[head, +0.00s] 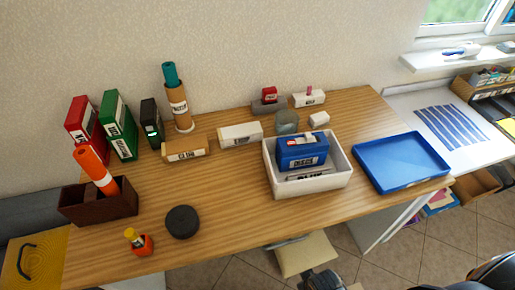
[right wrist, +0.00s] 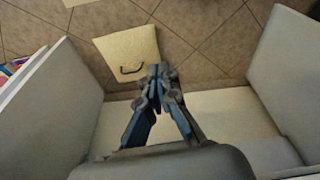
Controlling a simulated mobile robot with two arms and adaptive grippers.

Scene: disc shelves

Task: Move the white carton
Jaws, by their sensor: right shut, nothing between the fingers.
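A white carton (head: 240,135), oblong with a dark label on its front, lies on the wooden table behind the white bin, next to a tan labelled box. Another white box with a dark label (head: 309,99) sits at the back of the table with a small red item on top. A small plain white block (head: 319,119) lies in front of it. My right gripper (right wrist: 158,74) is shut and empty, above the tiled floor and away from the carton. My left gripper is not in view.
A white bin (head: 309,191) holds a blue case (head: 302,150). A blue tray (head: 402,187) is at the table's right end. Red and green binders and tubes stand at the left. A black disc (head: 182,222) lies near the front edge. The front middle is clear.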

